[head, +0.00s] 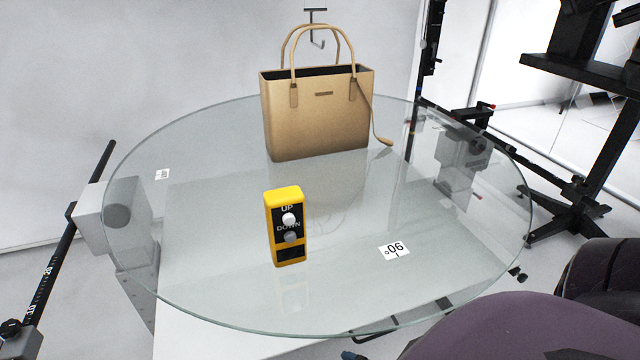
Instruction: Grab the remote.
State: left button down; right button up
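The remote (270,236) is a yellow upright box with a black face, two round buttons and the words UP and DOWN. It stands on the round glass turntable (190,285), in front of a tan handbag and left of the "90" label. Neither of my grippers shows in the head view, and nothing is touching the remote.
A tan handbag (318,125) stands on the glass behind the remote. A white label (394,250) lies to the right. Dark stand equipment (570,75) is at the far right. The glass around the remote is clear at left and right.

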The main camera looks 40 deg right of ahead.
aim_at(278, 203)
jog(key=z, duration=1.05)
jog(key=k+j+u, duration=0.1)
jog(key=k+j, duration=0.4)
jog(key=j, duration=0.25)
jog(key=u, duration=0.05)
